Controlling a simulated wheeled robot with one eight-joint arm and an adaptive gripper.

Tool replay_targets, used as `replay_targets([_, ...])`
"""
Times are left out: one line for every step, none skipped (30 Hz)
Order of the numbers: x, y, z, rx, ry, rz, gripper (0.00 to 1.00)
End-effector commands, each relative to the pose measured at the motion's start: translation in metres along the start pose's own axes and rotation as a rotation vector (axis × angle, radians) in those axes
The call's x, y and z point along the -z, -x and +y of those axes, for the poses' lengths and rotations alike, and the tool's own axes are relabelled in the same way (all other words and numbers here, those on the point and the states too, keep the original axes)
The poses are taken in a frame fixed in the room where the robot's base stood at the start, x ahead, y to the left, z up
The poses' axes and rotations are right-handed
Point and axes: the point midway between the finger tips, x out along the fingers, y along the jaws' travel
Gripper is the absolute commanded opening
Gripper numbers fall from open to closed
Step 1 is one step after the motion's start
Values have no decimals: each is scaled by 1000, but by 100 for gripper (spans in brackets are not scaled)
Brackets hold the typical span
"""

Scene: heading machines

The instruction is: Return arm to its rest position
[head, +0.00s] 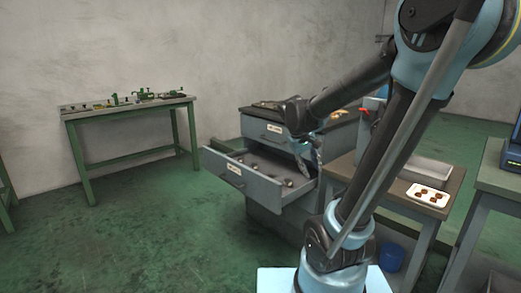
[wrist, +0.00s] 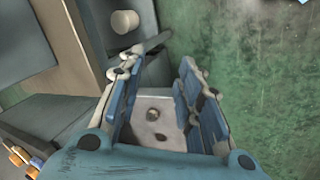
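My gripper (head: 308,158) hangs at the end of my arm, over the right side of a pulled-out grey drawer (head: 262,199) in the head view. In the wrist view my gripper (wrist: 160,66) has its two fingers spread apart. No held object shows between them. Beyond the fingers the wrist view shows a pale surface with a small round part (wrist: 153,115) and a dark spot. My arm reaches from the right foreground across to the cabinet, bent at the elbow. Whether the fingers touch the drawer cannot be told.
The grey cabinet (head: 264,131) carries dark items on top. A side table (head: 420,213) with a grey tray (head: 426,169) and a white plate of brown pieces (head: 427,195) stands close to my arm. A green-legged bench (head: 130,108) is at the left wall. The green floor at left is clear.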

Motion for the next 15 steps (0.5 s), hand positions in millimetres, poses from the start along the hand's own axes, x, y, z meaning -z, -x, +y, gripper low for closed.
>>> replay_targets([-14,-2,0,19,-17,-1,33])
replay_targets([-22,-2,-1,31,-26,0,33])
replay_targets([-32,-4,-2,48,-39,0,33])
replay_targets([-39,-5,-3,60,-48,1,33])
replay_targets([-46,-6,-5,72,-57,2,33])
replay_targets([-56,-7,-7,88,-70,3,33])
replay_targets([-63,-8,-9,101,-80,5,33])
replay_targets([-70,-10,-10,112,-89,6,33])
replay_targets([-79,-11,-13,129,-103,8,33])
replay_targets([-85,-13,-15,140,-112,9,33])
replay_targets([-92,-14,-18,153,-122,10,33])
replay_targets([-100,-16,-21,168,-136,13,33])
replay_targets([-106,-18,-24,180,-146,15,33])
replay_targets([-112,-20,-26,191,-155,17,33])
replay_targets([-120,-22,-30,207,-170,20,33])
